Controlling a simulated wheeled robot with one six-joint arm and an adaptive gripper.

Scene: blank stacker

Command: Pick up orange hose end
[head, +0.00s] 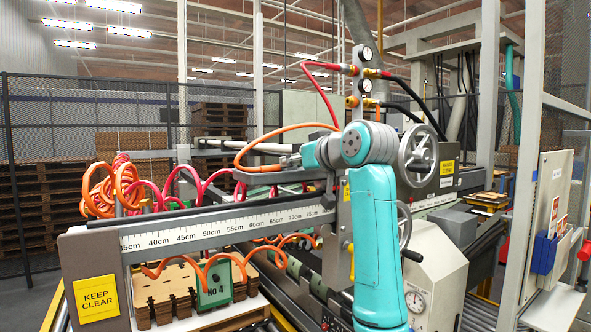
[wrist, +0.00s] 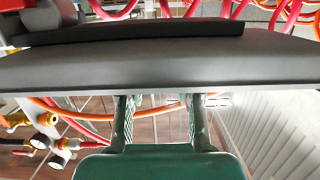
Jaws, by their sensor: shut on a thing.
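The orange hose (head: 262,140) arcs from behind my turquoise wrist out to the left and curls back towards my gripper. In the wrist view the orange hose (wrist: 155,110) crosses between my two fingers. My gripper (wrist: 160,104) is shut on the hose end, with its fingers a little apart. A wide grey beam covers the fingertips, so the exact contact and the hose's tip are hidden. In the head view my gripper (head: 290,162) points left, just above and behind the ruler beam, partly covered by my arm.
The grey ruler beam (head: 228,232) lies close to my gripper, and it fills the wrist view's upper part (wrist: 160,65). Coiled orange and red hoses (head: 110,188) hang at left. Gauges with red and black hoses (head: 365,54) stand behind my arm. A handwheel (head: 418,148) is at right.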

